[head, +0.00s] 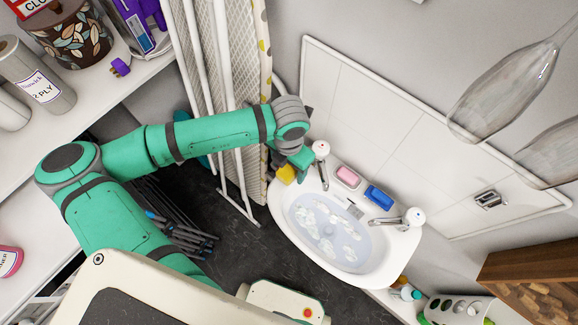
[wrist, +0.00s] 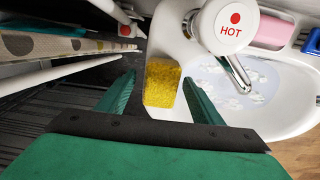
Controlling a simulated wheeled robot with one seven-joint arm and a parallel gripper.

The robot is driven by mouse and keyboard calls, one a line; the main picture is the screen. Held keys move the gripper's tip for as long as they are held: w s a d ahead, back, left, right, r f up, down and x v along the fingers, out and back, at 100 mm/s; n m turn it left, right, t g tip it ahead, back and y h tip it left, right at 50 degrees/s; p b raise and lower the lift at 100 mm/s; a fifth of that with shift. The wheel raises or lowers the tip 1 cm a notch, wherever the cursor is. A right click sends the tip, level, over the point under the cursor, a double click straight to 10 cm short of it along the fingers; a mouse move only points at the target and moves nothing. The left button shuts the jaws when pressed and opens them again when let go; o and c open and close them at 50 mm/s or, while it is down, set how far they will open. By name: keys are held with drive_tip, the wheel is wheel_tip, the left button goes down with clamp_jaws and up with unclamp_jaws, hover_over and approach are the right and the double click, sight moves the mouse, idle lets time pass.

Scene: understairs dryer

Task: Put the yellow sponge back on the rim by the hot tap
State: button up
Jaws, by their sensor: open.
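The yellow sponge (wrist: 163,84) is at the white left end of the basin, just left of the hot tap (wrist: 222,25). In the head view the sponge (head: 286,174) shows at the basin's left edge, partly hidden by my gripper (head: 297,162). In the wrist view my gripper (wrist: 160,82) is open, with one green finger on each side of the sponge. A narrow gap shows by the right finger. The hot tap (head: 321,149) stands on the rim (head: 301,205) close to my gripper. The sponge's underside is hidden, so its full support cannot be told.
The basin holds cloudy water with foam (head: 330,232). A pink soap (head: 348,177) and a blue item (head: 379,197) lie on the back rim, with another tap (head: 412,217) to the right. An ironing board (head: 252,120) stands close on the left.

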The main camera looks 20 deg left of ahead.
wheel_tip(320, 180, up, 10)
drive_tip(key=shift+w+r, duration=0.1)
drive_tip(key=shift+r, duration=0.2)
idle(0.5)
